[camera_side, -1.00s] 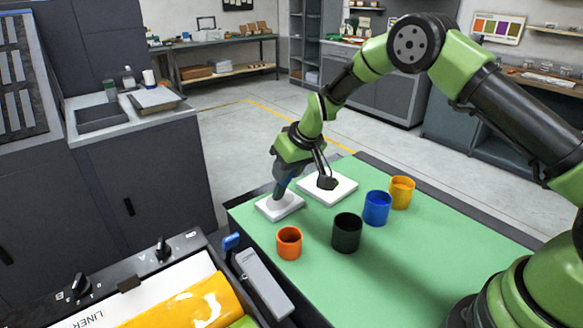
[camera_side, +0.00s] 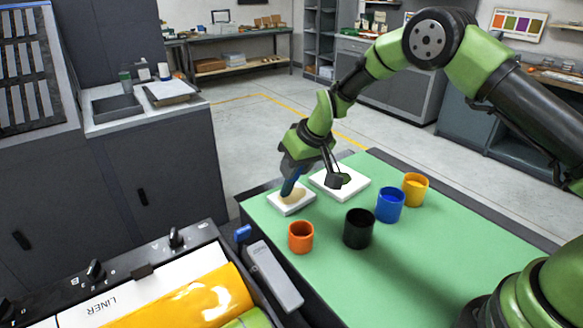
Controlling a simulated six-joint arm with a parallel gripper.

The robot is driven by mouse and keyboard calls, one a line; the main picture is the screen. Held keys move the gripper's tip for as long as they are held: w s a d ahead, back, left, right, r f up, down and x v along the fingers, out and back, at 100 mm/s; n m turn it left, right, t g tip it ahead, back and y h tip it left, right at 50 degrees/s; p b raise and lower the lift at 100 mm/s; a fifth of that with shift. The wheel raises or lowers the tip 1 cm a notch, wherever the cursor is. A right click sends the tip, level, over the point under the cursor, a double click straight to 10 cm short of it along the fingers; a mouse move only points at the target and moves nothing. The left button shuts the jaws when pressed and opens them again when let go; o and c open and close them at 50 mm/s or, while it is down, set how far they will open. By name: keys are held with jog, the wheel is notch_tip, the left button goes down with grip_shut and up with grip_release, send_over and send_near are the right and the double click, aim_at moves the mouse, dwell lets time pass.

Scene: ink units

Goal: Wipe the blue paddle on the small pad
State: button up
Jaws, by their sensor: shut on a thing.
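The blue paddle (camera_side: 289,187) is in my gripper (camera_side: 296,172), tilted, its lower end at the small pad (camera_side: 304,207). My gripper is shut on it. The small white pad lies at the far left corner of the green mat, with a tan smear on top. I cannot tell whether the paddle tip touches the pad or is just above it. A larger white pad (camera_side: 358,184) lies to the right of the small one, partly behind a dark part of my arm's end.
Orange (camera_side: 300,238), black (camera_side: 358,230), blue (camera_side: 390,206) and yellow (camera_side: 415,190) cups stand on the green mat (camera_side: 400,262), right and front of the small pad. A machine with a yellow roller (camera_side: 195,300) and a blue-tipped lever (camera_side: 243,233) stands at front left.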

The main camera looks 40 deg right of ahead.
jog(key=shift+d+r, duration=0.1)
jog(key=shift+d, duration=0.75)
jog(key=shift+w+d, duration=0.15)
jog(key=shift+d, duration=1.4)
jog(key=shift+a, duration=1.7)
jog(key=shift+s+a, duration=0.2)
jog(key=shift+a, duration=1.35)
jog(key=shift+r, duration=2.85)
